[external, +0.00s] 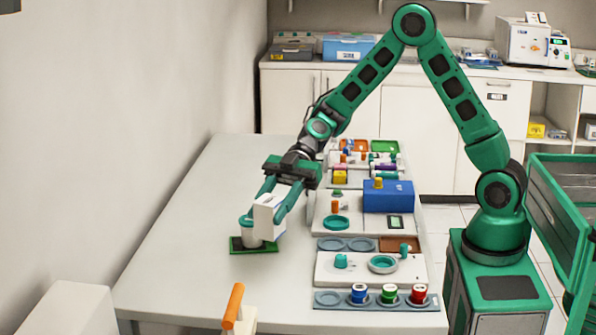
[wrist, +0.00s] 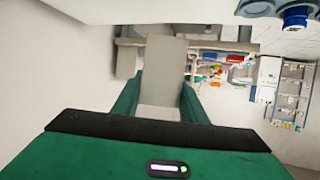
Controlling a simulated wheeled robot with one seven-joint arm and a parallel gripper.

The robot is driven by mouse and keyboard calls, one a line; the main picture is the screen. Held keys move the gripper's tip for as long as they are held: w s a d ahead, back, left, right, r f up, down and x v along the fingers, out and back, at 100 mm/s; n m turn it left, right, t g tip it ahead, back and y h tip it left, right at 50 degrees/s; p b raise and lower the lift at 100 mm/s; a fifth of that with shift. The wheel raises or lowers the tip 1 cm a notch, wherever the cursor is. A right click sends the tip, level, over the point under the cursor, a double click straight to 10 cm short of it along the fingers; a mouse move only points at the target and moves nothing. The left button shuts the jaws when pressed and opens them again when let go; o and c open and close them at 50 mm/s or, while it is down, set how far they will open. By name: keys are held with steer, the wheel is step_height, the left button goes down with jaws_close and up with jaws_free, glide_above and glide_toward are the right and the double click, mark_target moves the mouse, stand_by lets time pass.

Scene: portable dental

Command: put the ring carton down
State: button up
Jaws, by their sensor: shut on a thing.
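The ring carton, a plain white box (external: 268,217), is in my gripper (external: 266,208) in the external view. The green fingers are shut on its sides. In the wrist view the carton (wrist: 165,68) stands out between the two fingers (wrist: 160,105). In the external view the carton is over or just in front of a small dark green mat (external: 264,249). A pale round container (external: 246,238) seems to stand on that mat, partly hidden by the carton. I cannot tell whether the carton touches the container or the mat.
Trays with a blue box (external: 388,196), teal dishes (external: 336,223) and small coloured parts line the table's right side. A row of coloured jars (external: 389,294) stands at the front right. An orange-handled item (external: 233,306) is at the front edge. The table's left side (external: 190,220) is clear.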

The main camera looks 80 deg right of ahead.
steer(key=w+d+m+t, duration=0.1)
steer(key=w+d, duration=0.1)
steer(key=d, duration=0.3)
steer(key=w+d+m+t+h, duration=0.1)
steer(key=w+d, duration=0.1)
steer(key=d, duration=0.3)
steer(key=w+d+m+t, duration=0.1)
steer(key=w+d, duration=0.1)
steer(key=d, duration=0.3)
steer(key=shift+d+h, duration=0.25)
steer(key=shift+h, duration=0.15)
steer(key=s+d+m+t+h, duration=0.1)
steer(key=d+m+t+h, duration=0.45)
steer(key=d, duration=3.15)
steer(key=shift+m+g, duration=0.35)
steer(key=shift+g, duration=0.1)
steer(key=shift+s+d+f, duration=0.1)
steer(key=shift+d+f, duration=2.65)
steer(key=shift+d, duration=0.2)
steer(key=shift+s+d+f, duration=0.1)
steer(key=shift+d+f, duration=2.65)
steer(key=shift+d, duration=0.15)
steer(key=o, duration=1.1)
steer(key=shift+c, duration=0.2)
